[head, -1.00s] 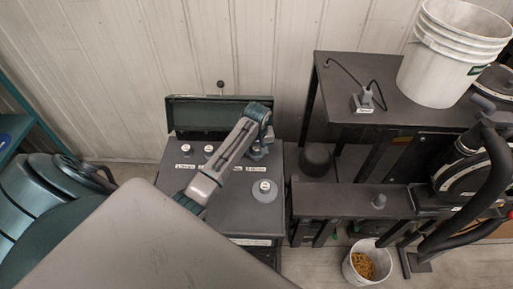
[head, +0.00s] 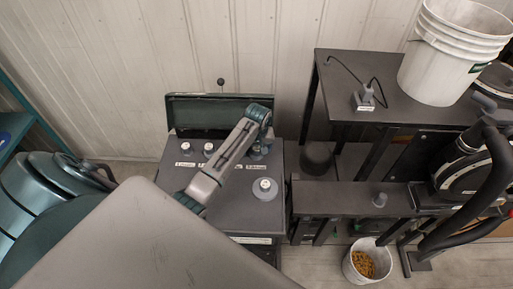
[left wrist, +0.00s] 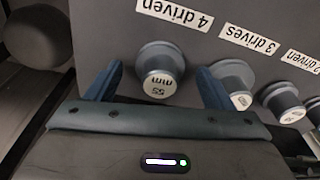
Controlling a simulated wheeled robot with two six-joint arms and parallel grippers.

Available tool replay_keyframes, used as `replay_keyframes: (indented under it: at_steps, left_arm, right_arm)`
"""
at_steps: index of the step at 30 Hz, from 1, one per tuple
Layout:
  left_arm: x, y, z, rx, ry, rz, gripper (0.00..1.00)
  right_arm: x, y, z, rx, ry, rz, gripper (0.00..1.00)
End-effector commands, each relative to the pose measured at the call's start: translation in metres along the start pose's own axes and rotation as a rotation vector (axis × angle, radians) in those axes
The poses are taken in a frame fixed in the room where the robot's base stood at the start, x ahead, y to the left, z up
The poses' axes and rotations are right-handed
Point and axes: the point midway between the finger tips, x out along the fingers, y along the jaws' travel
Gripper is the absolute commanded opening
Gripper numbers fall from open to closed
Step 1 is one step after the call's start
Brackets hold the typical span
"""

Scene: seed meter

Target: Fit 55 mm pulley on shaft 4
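The 55 mm pulley (left wrist: 158,72) is a grey stepped disc with a white "55 mm" cap, in front of the "4 driven" label (left wrist: 175,14) in the left wrist view. It appears to sit at shaft 4; the shaft itself is hidden. My left gripper (left wrist: 158,88) is open, its two blue fingers on either side of the pulley with a visible gap at each. In the head view, my left gripper (head: 258,151) is at the back right of the dark box top (head: 222,205), partly hidden by its arm. My right gripper is not in view.
Other pulleys stand in the same row, one near the "3 drives" label (left wrist: 250,38). A larger capped pulley (head: 265,190) sits toward the front right of the top. The raised green lid (head: 215,110) is behind. A black bench (head: 345,200) stands to the right.

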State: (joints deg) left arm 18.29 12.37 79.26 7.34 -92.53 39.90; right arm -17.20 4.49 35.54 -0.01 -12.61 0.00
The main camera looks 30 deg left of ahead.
Motion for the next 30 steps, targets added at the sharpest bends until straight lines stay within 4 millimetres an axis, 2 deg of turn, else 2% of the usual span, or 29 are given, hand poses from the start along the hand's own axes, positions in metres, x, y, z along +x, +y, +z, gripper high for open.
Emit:
replay_keyframes:
  at_steps: [7, 11, 24, 30]
  left_arm:
    - [-0.001, 0.000, 0.000, 0.000, 0.000, 0.001, 0.74]
    - [-0.009, 0.001, -0.001, 0.000, 0.002, 0.002, 0.74]
    - [-0.088, 0.000, -0.001, 0.000, 0.003, 0.003, 0.74]
    - [-0.106, 0.000, 0.000, 0.000, 0.001, 0.001, 0.74]
  right_arm:
    - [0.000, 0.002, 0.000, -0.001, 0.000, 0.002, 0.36]
    - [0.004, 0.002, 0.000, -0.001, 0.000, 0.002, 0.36]
    - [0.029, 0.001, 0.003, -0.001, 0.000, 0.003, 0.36]
    - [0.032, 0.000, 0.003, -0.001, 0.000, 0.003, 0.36]
